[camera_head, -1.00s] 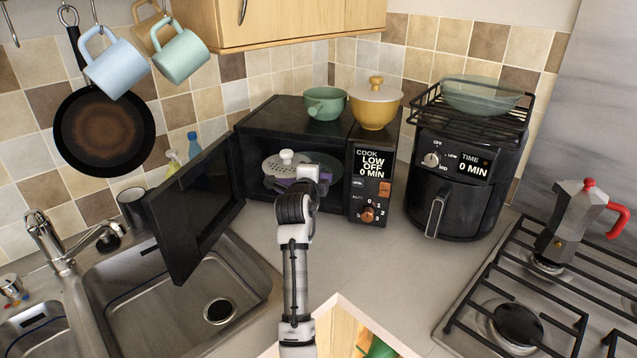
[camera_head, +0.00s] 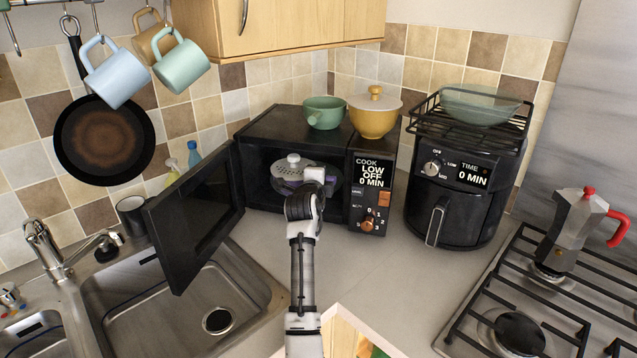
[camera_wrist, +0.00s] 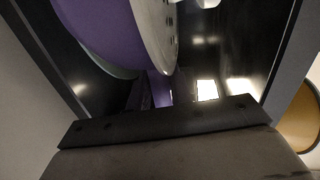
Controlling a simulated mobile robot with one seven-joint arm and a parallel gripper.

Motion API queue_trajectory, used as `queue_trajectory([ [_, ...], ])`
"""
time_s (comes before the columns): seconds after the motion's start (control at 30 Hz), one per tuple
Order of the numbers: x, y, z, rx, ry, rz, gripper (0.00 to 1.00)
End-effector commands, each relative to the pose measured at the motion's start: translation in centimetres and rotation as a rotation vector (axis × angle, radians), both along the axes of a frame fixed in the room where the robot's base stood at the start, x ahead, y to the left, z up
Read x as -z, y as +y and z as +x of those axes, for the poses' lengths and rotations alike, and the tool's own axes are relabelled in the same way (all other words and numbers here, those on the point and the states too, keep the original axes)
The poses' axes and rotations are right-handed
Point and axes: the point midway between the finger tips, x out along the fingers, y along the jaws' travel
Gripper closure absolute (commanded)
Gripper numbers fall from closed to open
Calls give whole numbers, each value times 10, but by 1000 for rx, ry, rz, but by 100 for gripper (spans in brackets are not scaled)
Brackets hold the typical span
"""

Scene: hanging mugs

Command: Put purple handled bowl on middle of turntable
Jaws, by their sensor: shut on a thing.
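The purple handled bowl (camera_head: 289,186) is inside the open microwave, mostly hidden behind its pale speckled lid (camera_head: 293,165) and my wrist. In the wrist view the bowl's purple side (camera_wrist: 105,28) fills the upper left, with the lid's rim (camera_wrist: 158,35) beside it. My gripper (camera_wrist: 157,88) is shut on the bowl's purple handle at the microwave opening. The glass turntable (camera_head: 328,168) shows at the right behind the bowl, and its pale edge shows below the bowl in the wrist view (camera_wrist: 118,70). I cannot tell whether the bowl touches the turntable.
The microwave door (camera_head: 198,215) stands open at the left, over the sink edge. The control panel (camera_head: 371,195) is close on the right of my wrist. A green bowl (camera_head: 325,112) and a yellow pot (camera_head: 375,115) stand on top. The counter (camera_head: 375,275) in front is clear.

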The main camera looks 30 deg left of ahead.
Motion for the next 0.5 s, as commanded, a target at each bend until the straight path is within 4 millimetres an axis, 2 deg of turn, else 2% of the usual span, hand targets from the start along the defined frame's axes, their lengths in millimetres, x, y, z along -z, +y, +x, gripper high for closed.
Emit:
queue_trajectory([
  [0.5, 12, 6, 46, 1, -2, 2, 100],
])
